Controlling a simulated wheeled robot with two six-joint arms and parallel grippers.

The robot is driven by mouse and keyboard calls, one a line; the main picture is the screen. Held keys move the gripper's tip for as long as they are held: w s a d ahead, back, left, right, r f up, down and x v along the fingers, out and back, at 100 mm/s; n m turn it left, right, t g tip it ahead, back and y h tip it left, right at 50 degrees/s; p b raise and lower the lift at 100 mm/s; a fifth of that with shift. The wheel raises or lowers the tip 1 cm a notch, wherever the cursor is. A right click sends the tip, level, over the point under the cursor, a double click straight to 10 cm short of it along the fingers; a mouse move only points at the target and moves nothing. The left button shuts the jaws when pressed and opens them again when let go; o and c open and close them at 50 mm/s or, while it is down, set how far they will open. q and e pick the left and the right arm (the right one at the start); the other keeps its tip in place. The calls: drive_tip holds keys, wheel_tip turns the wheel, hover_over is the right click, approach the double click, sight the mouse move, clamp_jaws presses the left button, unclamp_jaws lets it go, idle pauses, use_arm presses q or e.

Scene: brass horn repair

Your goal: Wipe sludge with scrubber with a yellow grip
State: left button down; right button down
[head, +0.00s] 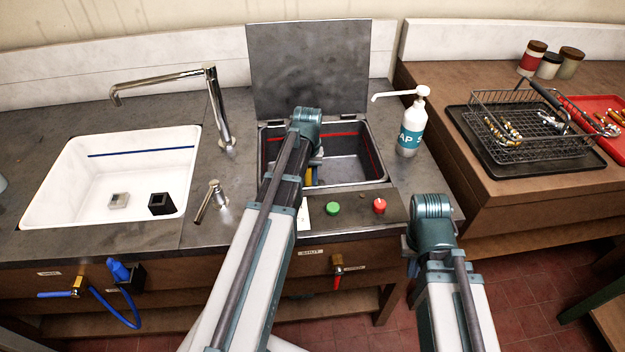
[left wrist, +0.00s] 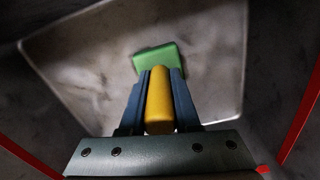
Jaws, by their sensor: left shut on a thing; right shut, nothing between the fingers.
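The scrubber shows its yellow grip (left wrist: 159,100) and green pad (left wrist: 158,57) in the left wrist view. My left gripper (left wrist: 158,95) is shut on the yellow grip, with a finger on each side. In the head view my left arm reaches down into the dark metal tank (head: 352,172), and a bit of yellow (head: 310,178) shows beside it. The pad is over the tank floor (left wrist: 205,60); I cannot tell if it touches. The floor has dark blotches, and I cannot tell which are sludge. My right gripper (head: 412,266) is shut and empty before the counter, mostly hidden by its arm.
The tank's lid (head: 308,65) stands open behind it. A soap bottle (head: 411,125) stands right of the tank. Green (head: 333,208) and red (head: 379,205) knobs are in front. A white sink (head: 70,180) and tap (head: 215,105) are left; a wire basket (head: 530,120) is right.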

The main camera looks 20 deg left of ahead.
use_arm(q)
drive_tip(key=shift+s+a, duration=0.4)
drive_tip(key=shift+a, duration=0.3)
drive_tip(key=shift+s+a, duration=0.4)
drive_tip(key=shift+a, duration=0.3)
drive_tip(key=shift+w+a, duration=0.35)
drive_tip(key=shift+w, duration=0.25)
drive_tip(key=shift+w+a, duration=0.3)
drive_tip(key=shift+w, duration=0.3)
drive_tip(key=shift+w+d, duration=0.4)
drive_tip(key=shift+d, duration=0.3)
drive_tip(key=shift+w+d, duration=0.4)
drive_tip(key=shift+d, duration=0.3)
drive_tip(key=shift+w+d, duration=0.45)
drive_tip(key=shift+d, duration=0.3)
drive_tip(key=shift+w+d, duration=0.4)
drive_tip(key=shift+d, duration=0.3)
drive_tip(key=shift+d, duration=0.1)
